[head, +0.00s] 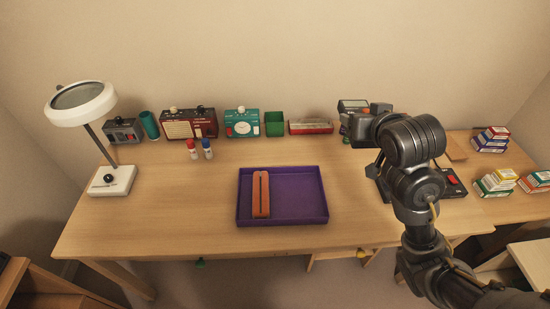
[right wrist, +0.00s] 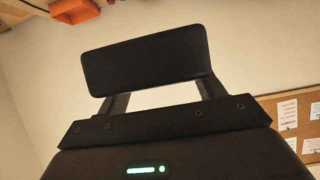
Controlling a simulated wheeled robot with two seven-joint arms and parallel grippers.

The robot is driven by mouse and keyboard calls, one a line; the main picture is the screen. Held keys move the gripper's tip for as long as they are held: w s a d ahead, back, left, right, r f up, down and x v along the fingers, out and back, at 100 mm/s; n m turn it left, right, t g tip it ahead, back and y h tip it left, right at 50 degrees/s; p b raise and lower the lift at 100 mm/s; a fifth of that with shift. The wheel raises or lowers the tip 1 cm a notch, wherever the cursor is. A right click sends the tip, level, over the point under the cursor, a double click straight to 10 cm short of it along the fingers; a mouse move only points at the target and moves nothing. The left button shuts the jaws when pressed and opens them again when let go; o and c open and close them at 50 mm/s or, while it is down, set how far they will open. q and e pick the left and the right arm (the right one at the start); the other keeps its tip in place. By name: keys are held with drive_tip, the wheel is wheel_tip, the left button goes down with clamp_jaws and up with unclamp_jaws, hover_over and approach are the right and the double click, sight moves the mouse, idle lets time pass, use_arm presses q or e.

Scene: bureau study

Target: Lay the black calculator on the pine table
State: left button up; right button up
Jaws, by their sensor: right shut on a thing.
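A plain black slab, which I take to be the black calculator (right wrist: 145,60), is held in my right gripper (right wrist: 160,88), whose two fingers are at its lower edge in the right wrist view. Its keys do not show. In the head view my right arm reaches in from the lower right over the desk, and I cannot make out the gripper or the calculator there. A wide light wood desk (head: 200,220) fills the middle. Another pale wooden top (head: 532,262) shows at the lower right; I cannot tell which is the pine table. My left gripper is out of view.
A purple tray (head: 300,190) with an orange-brown object (head: 261,200) sits mid-desk. A white lamp (head: 110,180) stands left. Radios, a green box (head: 276,124) and small bottles line the back. Small boxes (head: 495,183) stack at right. Bare desk surrounds the tray.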

drive_tip(key=s+d+f+b, duration=0.1)
drive_tip(key=s+f+b, duration=0.2)
drive_tip(key=f, duration=0.8)
drive_tip(key=s+d+f+b, duration=0.2)
drive_tip(key=s+f, duration=0.6)
drive_tip(key=f, duration=0.4)
drive_tip(key=shift+b, duration=0.8)
drive_tip(key=shift+d, duration=0.1)
hover_over(361, 206)
drive_tip(key=s, duration=0.1)
drive_tip(key=f, duration=0.8)
drive_tip(key=shift+s+a+f, duration=0.1)
drive_tip(key=shift+a+f, duration=0.15)
drive_tip(key=shift+a, duration=0.05)
drive_tip(key=shift+w+d+f, duration=0.25)
drive_tip(key=shift+w+f, duration=0.2)
drive_tip(key=shift+f, duration=0.15)
drive_tip(key=shift+w+f, duration=0.1)
drive_tip(key=shift+f, duration=1.5)
